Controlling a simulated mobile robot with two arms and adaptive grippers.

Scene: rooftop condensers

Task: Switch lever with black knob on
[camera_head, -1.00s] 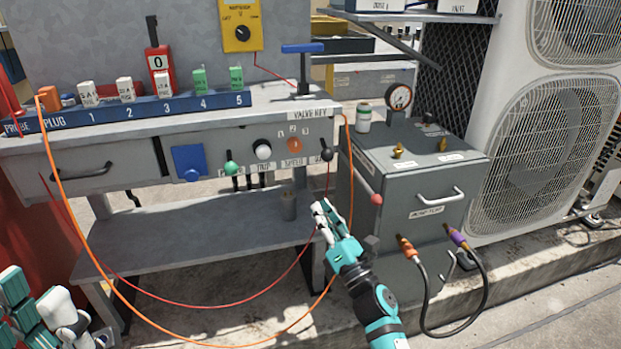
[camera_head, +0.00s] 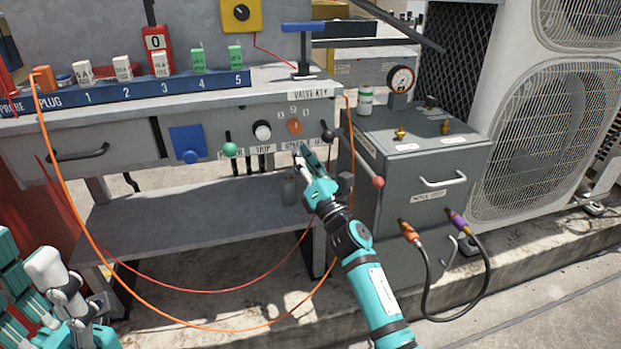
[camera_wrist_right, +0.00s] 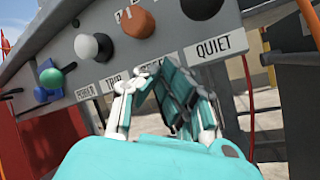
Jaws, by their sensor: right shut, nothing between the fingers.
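The black knob (camera_head: 327,135) is at the right end of the bench's front control panel. In the right wrist view the black knob (camera_wrist_right: 201,8) is cut by the top edge, above a label reading QUIET (camera_wrist_right: 213,48). My right gripper (camera_head: 303,153) is shut and empty, below and left of the black knob. In the right wrist view its fingers (camera_wrist_right: 150,82) cover the label left of QUIET, and no contact with the knob shows.
A green knob (camera_head: 230,149), white knob (camera_head: 262,131) and orange knob (camera_head: 295,126) lie left along the panel. A red ball-ended handle (camera_head: 378,182) sticks out from the grey cabinet (camera_head: 425,150) at the right. An orange cable (camera_head: 130,290) loops in front of the bench.

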